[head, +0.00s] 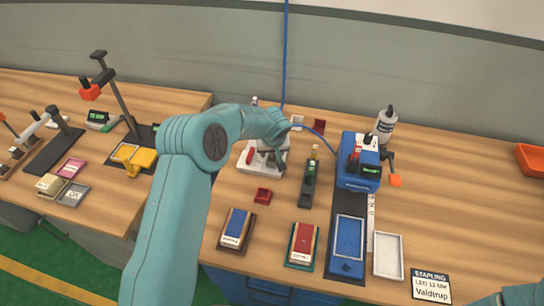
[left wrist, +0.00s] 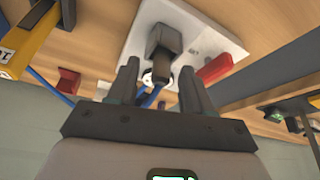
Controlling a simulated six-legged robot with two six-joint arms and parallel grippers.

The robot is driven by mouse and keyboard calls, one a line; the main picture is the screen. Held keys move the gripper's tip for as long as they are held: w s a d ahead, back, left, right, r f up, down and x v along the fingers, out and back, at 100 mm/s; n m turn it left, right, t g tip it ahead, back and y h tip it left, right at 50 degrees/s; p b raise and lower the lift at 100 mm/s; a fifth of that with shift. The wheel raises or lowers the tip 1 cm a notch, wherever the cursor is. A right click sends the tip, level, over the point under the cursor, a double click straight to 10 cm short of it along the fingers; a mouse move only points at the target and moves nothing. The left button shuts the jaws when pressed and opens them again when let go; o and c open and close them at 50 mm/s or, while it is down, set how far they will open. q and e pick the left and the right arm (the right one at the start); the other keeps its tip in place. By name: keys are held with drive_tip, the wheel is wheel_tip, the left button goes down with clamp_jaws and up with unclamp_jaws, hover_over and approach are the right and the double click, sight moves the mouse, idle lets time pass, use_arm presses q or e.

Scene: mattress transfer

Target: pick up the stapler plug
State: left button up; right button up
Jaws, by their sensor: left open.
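A dark grey plug (left wrist: 163,42) with a round dark stem sits at a white plate in the left wrist view; I take it to be the stapler plug. Blue cable shows just below it, between the fingers. My left gripper (left wrist: 159,72) is open, with one finger on each side of the stem; I cannot tell whether they touch it. In the head view the left gripper (head: 270,157) is over the white plate (head: 248,168) and mostly hides the plug. The blue stapling machine (head: 361,160) stands to the right. My right gripper is not in view.
A red lever (left wrist: 215,68) is on the plate close beside the plug. A blue cable (head: 286,50) hangs from above behind my left arm. The bench's right part is mostly clear.

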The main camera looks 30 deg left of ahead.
use_arm(q)
clamp_jaws()
drive_tip(key=shift+r, duration=0.1)
